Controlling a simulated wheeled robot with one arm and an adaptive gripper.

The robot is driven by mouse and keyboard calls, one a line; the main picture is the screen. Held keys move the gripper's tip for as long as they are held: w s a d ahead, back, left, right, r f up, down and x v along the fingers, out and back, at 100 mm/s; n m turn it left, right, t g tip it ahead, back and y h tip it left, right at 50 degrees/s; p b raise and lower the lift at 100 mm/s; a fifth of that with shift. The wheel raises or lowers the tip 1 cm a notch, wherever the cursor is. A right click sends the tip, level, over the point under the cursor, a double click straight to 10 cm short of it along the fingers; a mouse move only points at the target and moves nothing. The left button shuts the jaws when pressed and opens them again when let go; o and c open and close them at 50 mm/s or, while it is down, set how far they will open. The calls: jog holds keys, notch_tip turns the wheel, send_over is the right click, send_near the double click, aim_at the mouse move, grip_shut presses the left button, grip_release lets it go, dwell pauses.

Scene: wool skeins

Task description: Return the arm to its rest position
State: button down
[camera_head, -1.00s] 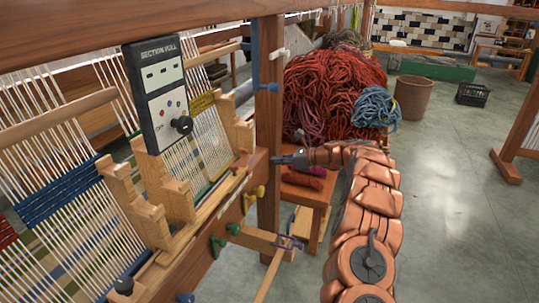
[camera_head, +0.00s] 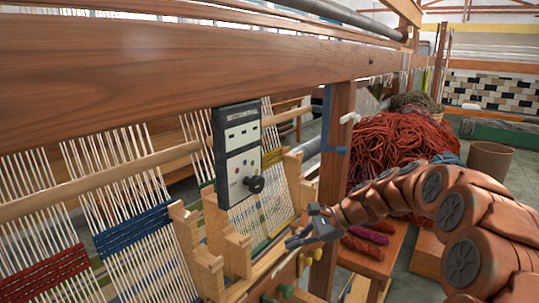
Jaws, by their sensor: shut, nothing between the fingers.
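My arm comes in from the right edge and reaches left, with my gripper (camera_head: 312,228) at its end. The gripper is shut and empty. It appears in front of the loom's right end, near the wooden post and the pegged front rail; I cannot tell whether it touches the loom. The loom's black control panel (camera_head: 238,153), with a dark knob and small lights, is to the left of the gripper and above it.
The loom's wooden upright post (camera_head: 335,140) and long top beam (camera_head: 180,65) stand close to the arm. Behind the arm are a heap of red wool (camera_head: 400,145) and a wooden bench (camera_head: 375,262) with small skeins. A brown bin (camera_head: 490,158) stands at the right.

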jog(key=s+d+f+n+g+h, duration=0.15)
jog(key=s+n+h, duration=0.3)
jog(key=s, duration=1.05)
jog(key=s+d+n+g+h, duration=0.1)
jog(key=s+d+n+h, duration=0.35)
jog(key=s, duration=0.95)
jog(key=s+d+f+n, duration=0.1)
jog(key=s+d+n, duration=0.1)
jog(key=s, duration=0.3)
jog(key=s+d+f+n+h, duration=0.1)
jog(key=s+d+n, duration=0.1)
jog(key=s, duration=0.4)
jog(key=shift+s+d+f+p, duration=0.15)
jog(key=shift+d+f+p, duration=0.25)
jog(key=shift+d, duration=0.4)
